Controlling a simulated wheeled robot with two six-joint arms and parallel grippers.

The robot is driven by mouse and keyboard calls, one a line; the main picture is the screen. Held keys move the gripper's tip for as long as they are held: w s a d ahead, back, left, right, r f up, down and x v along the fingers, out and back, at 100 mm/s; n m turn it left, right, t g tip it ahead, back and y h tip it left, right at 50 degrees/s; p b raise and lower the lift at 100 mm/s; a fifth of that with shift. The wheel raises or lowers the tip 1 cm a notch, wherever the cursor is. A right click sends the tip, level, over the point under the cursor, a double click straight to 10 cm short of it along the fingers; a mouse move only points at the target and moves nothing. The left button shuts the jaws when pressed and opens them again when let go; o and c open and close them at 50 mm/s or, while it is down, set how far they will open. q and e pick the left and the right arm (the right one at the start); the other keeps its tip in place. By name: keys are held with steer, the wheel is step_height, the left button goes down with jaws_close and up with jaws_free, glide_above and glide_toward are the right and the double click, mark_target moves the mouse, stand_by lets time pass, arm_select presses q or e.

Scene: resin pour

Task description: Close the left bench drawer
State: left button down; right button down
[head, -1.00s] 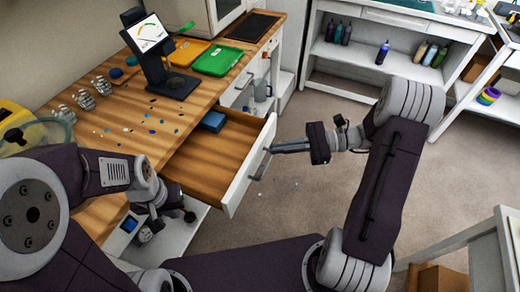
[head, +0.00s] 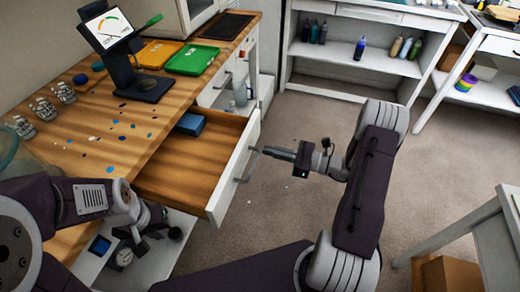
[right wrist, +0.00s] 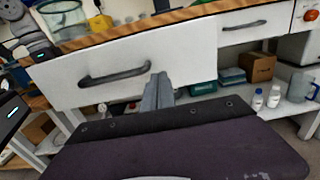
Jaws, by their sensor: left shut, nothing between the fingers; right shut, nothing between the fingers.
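The left bench drawer (head: 233,172) is pulled open from the wooden bench. It has a white front, a grey bar handle (head: 246,164) and a wooden inside, with a blue box (head: 190,123) at its back. My right gripper (head: 266,151) is shut and empty, its fingers pointing at the outer face of the drawer front near the handle. In the right wrist view, the fingers (right wrist: 157,92) are just right of the handle (right wrist: 114,75); whether they touch the front is unclear. My left gripper (head: 172,228) is shut, low beside the bench, left of the drawer front.
The bench top (head: 60,130) holds a monitor stand (head: 145,88), glass jars, green and orange trays and scattered bits. White shelves (head: 350,72) with bottles stand at the back. A white table (head: 480,240) is at the right. The floor before the drawer is mostly clear.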

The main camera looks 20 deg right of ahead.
steer(key=x, duration=0.4)
glide_toward(194, 139)
steer(key=r, duration=0.1)
steer(key=s+d+r, duration=0.1)
steer(key=d+r, duration=0.1)
steer(key=shift+s+r, duration=0.15)
steer(key=shift+s, duration=0.15)
steer(key=b+x, duration=0.2)
steer(key=x, duration=0.9)
steer(key=shift+w+a, duration=0.1)
steer(key=shift+w, duration=0.05)
steer(key=shift+w+a+b, duration=0.35)
steer(key=shift+w+a, duration=0.05)
steer(key=shift+a, duration=0.1)
steer(key=shift+r, duration=0.2)
steer(key=shift+r, duration=0.1)
